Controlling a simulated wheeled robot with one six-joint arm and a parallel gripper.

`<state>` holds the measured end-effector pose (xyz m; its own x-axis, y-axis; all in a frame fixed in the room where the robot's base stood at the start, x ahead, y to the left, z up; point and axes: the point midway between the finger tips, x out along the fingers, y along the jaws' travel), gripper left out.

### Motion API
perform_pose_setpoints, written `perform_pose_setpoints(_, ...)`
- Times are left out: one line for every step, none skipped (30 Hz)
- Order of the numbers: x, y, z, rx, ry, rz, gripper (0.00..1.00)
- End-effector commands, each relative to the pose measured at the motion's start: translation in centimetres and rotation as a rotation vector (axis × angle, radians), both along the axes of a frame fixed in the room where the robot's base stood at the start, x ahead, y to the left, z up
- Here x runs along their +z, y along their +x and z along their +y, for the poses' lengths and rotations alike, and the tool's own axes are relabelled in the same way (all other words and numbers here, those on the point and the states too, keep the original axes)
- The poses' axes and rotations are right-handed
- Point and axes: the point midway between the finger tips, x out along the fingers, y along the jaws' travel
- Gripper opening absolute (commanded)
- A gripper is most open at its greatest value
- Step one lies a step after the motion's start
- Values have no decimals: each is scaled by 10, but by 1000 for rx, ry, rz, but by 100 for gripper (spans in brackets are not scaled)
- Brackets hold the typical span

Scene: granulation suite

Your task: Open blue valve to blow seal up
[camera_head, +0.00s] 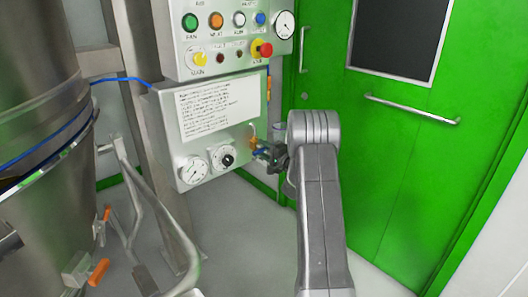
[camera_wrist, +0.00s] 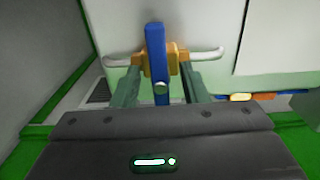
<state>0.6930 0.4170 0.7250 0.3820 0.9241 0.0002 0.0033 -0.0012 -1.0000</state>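The blue valve handle (camera_wrist: 157,68) sits on a brass-coloured fitting (camera_wrist: 176,58) with pale pipes to both sides, on the side of a grey control box. In the wrist view it stands upright between the two fingers of my gripper (camera_wrist: 159,76), with a visible gap on each side. My gripper is open around the handle and not closed on it. In the head view, my gripper (camera_head: 272,155) is at the right lower side of the box, and the blue handle (camera_head: 260,151) shows small beside it, partly hidden.
The grey box (camera_head: 158,115) carries a label sheet (camera_head: 220,106), a gauge (camera_head: 194,170) and a black dial (camera_head: 228,156). A button panel (camera_head: 220,35) is above. A large steel vessel (camera_head: 40,190) stands left, a green door (camera_head: 420,160) right.

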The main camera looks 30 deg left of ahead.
Motion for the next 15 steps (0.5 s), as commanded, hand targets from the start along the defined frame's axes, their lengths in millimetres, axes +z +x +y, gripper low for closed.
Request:
perform_pose_setpoints(0, 1, 1, 0, 0, 0, 40)
perform_pose_setpoints(0, 1, 1, -1, 0, 0, 40)
perform_pose_setpoints(0, 1, 1, -1, 0, 0, 40)
perform_pose_setpoints(0, 1, 1, -1, 0, 0, 40)
perform_pose_setpoints(0, 1, 1, -1, 0, 0, 40)
perform_pose_setpoints(0, 1, 1, -1, 0, 0, 40)
perform_pose_setpoints(0, 1, 1, -1, 0, 0, 40)
perform_pose_setpoints(0, 1, 1, -1, 0, 0, 40)
perform_pose_setpoints(0, 1, 1, -1, 0, 0, 32)
perform_pose_setpoints(0, 1, 1, 0, 0, 0, 26)
perform_pose_setpoints(0, 1, 1, 0, 0, 0, 20)
perform_pose_setpoints(0, 1, 1, 0, 0, 0, 13)
perform_pose_setpoints(0, 1, 1, 0, 0, 0, 7)
perform_pose_setpoints(0, 0, 1, 0, 0, 0, 1)
perform_pose_setpoints(0, 0, 1, 0, 0, 0, 0)
